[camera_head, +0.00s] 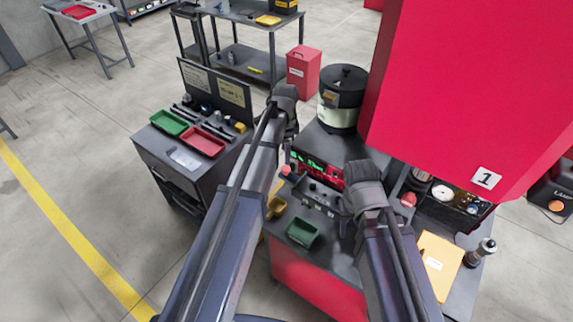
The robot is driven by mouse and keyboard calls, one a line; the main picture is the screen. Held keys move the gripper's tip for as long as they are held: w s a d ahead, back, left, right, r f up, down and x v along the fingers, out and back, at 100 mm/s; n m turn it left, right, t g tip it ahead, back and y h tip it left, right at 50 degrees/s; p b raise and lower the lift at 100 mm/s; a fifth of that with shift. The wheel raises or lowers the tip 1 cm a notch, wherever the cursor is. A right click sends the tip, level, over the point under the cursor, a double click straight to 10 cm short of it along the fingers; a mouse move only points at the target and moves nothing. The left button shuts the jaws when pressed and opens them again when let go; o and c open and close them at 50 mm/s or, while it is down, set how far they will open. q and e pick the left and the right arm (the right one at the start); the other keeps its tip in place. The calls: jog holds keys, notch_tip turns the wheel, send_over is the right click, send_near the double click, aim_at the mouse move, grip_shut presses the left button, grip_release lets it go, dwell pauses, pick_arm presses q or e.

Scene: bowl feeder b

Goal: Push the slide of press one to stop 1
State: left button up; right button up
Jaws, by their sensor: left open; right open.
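Press one is the large red machine (470,80) with a white "1" plate (487,178), at the right above the red-fronted bench. I cannot pick out its slide or stop 1; the arms and the red housing may hide them. My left gripper (285,98) is over the bench's back left part, left of the dark-lidded bowl. My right gripper (362,180) is over the middle of the bench, left of the press gauges. Both are open, seen from behind, with their fingertips mostly hidden. I see nothing held in either.
A bowl feeder (342,100) stands at the back of the bench, with a lit display panel (320,170) in front. A green tray (302,232) and yellow holder (276,207) lie nearer. A gauge panel (442,193) and yellow plate (438,262) are right. A tool cart (170,155) stands left.

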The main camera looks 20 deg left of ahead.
aim_at(286, 168)
pick_arm(q)
notch_tip(286, 168, down, 8)
jog(key=b, duration=0.7)
jog(key=shift+r, duration=0.2)
grip_shut()
dwell(1.0)
